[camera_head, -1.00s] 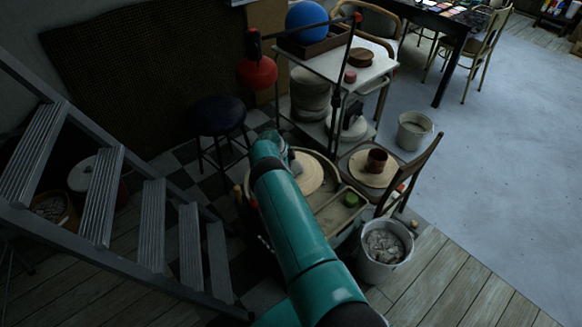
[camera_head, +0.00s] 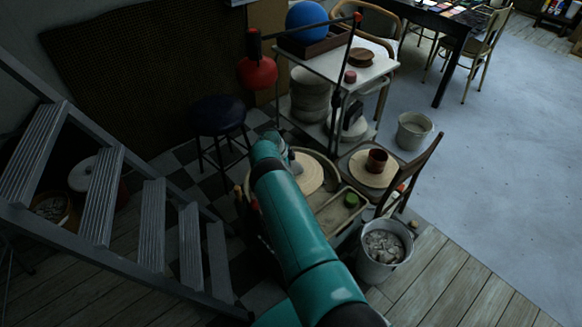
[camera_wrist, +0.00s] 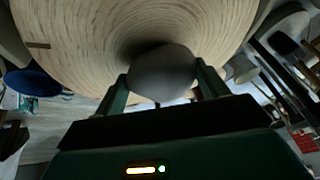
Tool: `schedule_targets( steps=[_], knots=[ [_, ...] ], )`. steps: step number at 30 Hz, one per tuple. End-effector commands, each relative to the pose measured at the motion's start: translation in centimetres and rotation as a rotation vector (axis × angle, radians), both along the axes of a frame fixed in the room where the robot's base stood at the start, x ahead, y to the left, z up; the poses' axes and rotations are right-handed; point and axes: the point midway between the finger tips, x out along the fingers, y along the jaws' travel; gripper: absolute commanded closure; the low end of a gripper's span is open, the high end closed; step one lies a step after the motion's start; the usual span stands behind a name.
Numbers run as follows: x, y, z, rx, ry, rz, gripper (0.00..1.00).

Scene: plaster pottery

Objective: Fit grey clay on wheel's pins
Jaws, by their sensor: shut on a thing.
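The grey clay (camera_wrist: 163,75) is a rounded lump between the two fingers of my gripper (camera_wrist: 163,88) in the wrist view. My gripper is shut on it. The wheel's pale wood-grained round head (camera_wrist: 75,38) fills the upper part of that view, right by the clay. Whether the clay touches it I cannot tell, and no pins show. In the head view the wheel (camera_head: 310,173) is partly behind my teal arm, which also hides the gripper and the clay.
A second round board (camera_head: 358,170) with a brown cup (camera_head: 377,160) stands to the right. A green item (camera_head: 351,200) lies on the wheel's tray. A bucket (camera_head: 385,248) stands in front, a stool (camera_head: 219,118) behind left, metal stairs (camera_head: 150,225) at left.

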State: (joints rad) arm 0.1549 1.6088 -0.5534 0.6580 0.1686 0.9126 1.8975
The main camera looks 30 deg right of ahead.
Motion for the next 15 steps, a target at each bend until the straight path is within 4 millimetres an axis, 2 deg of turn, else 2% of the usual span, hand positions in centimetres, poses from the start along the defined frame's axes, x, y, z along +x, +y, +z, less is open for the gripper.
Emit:
schedule_targets(
  steps=[15],
  knots=[
    [0.13, -0.06, -0.43, -0.002, -0.002, 0.001, 0.84]
  ],
)
